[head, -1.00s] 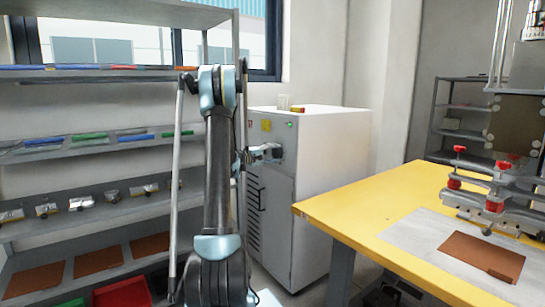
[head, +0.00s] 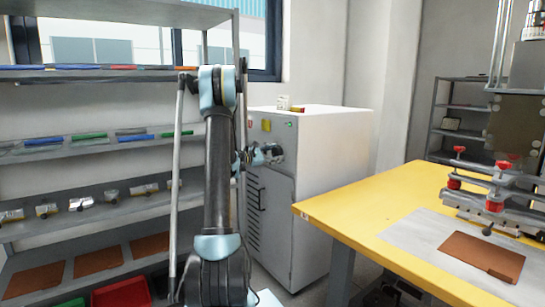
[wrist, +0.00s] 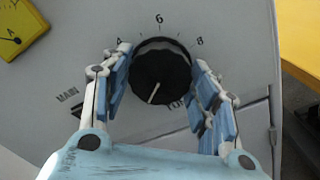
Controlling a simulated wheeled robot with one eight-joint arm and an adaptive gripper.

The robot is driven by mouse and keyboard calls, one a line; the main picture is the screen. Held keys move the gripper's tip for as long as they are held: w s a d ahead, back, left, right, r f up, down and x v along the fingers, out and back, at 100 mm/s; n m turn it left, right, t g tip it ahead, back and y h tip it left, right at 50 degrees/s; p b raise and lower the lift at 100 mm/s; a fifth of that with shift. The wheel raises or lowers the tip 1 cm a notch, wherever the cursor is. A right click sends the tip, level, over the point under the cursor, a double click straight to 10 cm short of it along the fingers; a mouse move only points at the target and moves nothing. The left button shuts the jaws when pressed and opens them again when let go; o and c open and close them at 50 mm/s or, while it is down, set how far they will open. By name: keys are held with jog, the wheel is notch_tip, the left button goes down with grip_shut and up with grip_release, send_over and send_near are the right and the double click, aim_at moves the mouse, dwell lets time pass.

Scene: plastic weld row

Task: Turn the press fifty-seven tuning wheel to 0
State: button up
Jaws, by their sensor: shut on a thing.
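The tuning wheel is a black round knob (wrist: 161,72) on a grey panel (wrist: 225,25) in the wrist view. The numbers 4, 6 and 8 show around its upper side. Its white pointer line points down and slightly left in the picture, away from these numbers. Lettering below it is partly hidden by the knob. My gripper (wrist: 161,85) has one blue-padded finger on each side of the knob and is shut on it. In the head view my gripper (head: 268,155) is at the upper front of the white cabinet (head: 335,180), where it hides the knob.
A yellow gauge (wrist: 20,28) sits left of the knob. A yellow-topped table (head: 375,205) with a press stands to the right of the cabinet. Shelves (head: 95,145) with parts stand to the left. Small items lie on the cabinet top.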

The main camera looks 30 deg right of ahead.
jog(key=shift+w+n, duration=0.15)
jog(key=shift+n, duration=0.45)
jog(key=o, duration=1.1)
jog(key=shift+f, duration=0.15)
jog(key=shift+c, duration=0.2)
jog(key=shift+a, duration=0.1)
jog(key=s+a, duration=0.1)
jog(key=a, duration=1.1)
